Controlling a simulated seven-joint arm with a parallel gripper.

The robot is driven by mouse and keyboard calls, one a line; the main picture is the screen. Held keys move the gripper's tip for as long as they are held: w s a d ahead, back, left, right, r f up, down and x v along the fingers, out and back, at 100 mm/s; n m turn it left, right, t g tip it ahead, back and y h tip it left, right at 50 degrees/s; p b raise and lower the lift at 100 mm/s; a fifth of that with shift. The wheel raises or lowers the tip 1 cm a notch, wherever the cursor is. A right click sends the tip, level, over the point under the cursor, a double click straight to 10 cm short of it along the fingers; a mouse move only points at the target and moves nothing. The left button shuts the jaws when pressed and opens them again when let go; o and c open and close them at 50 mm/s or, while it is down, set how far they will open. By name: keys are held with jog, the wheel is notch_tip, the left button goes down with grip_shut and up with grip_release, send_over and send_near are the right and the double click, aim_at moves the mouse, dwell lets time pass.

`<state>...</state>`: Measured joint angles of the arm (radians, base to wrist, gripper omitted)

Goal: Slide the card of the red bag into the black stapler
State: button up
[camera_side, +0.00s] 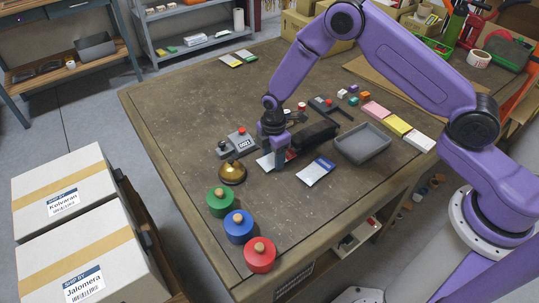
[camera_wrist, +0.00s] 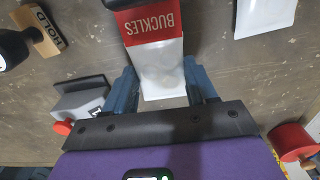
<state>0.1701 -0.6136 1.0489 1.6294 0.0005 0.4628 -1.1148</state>
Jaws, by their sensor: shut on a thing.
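The red bag (camera_wrist: 160,70) is a clear pouch with a red header card (camera_wrist: 155,25) reading BUCKLES. In the side view its red card (camera_side: 291,154) shows beside my gripper. My gripper (camera_wrist: 162,88) is shut on the pouch, one finger on each side, with the card pointing away from my palm. The black stapler (camera_side: 315,134) lies on the bench just right of my gripper. In the wrist view a black edge (camera_wrist: 120,3) touches or covers the far end of the card. I cannot tell how far the card reaches into the stapler.
A blue-headed bag (camera_side: 316,172) and a grey tray (camera_side: 362,143) lie to the right. A grey numbering device (camera_side: 237,145) and brass bell (camera_side: 232,173) stand to the left. Green (camera_side: 220,202), blue (camera_side: 239,228) and red (camera_side: 260,256) knobbed weights line the front left.

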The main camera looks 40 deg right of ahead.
jog(key=shift+d, duration=1.55)
jog(key=o, duration=1.1)
jog(key=shift+o, duration=0.2)
notch_tip(320, 180, up, 17)
jog(key=s+r+m, duration=0.1)
jog(key=s+r, duration=0.3)
jog(key=s, duration=0.4)
jog(key=s+r+m, duration=0.1)
jog(key=s+r, duration=0.2)
jog(key=s, duration=0.5)
jog(key=s+d+m, duration=0.1)
jog(key=s+d, duration=0.2)
jog(key=s, duration=0.6)
jog(key=s+d+r+m, duration=0.1)
jog(key=s+d, duration=0.3)
jog(key=s, duration=0.5)
jog(key=shift+r+m, duration=0.3)
jog(key=shift+m, duration=0.3)
